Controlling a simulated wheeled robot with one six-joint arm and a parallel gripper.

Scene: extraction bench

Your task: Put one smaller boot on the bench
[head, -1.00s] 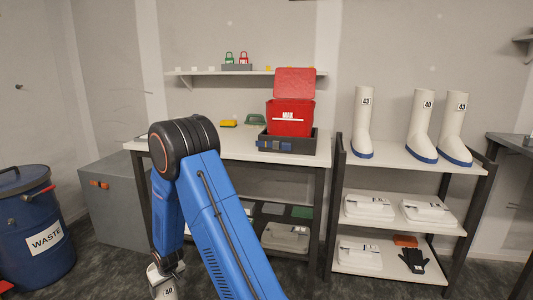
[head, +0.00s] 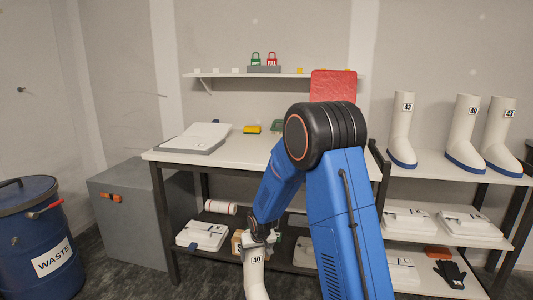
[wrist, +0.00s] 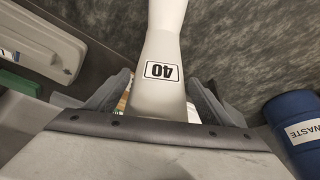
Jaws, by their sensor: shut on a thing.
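My gripper (head: 259,238) is shut on a white boot (head: 256,280) marked 40, low in front of the bench. In the wrist view the boot (wrist: 164,40) hangs between the two fingers (wrist: 163,100), its label upside down; its sole is out of view. The bench (head: 240,151) has a white top, and the boot is below its top level. Three white boots with blue soles stand upright on the rack at right: a 43 (head: 402,130), a 40 (head: 462,133) and another 43 (head: 502,135).
A grey-white case (head: 196,138) lies on the bench's left part; a yellow item (head: 251,129) sits at the back. A red lid (head: 333,86) rises behind my arm. A grey cabinet (head: 130,205) and blue waste drum (head: 38,235) stand left. The bench's front middle is clear.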

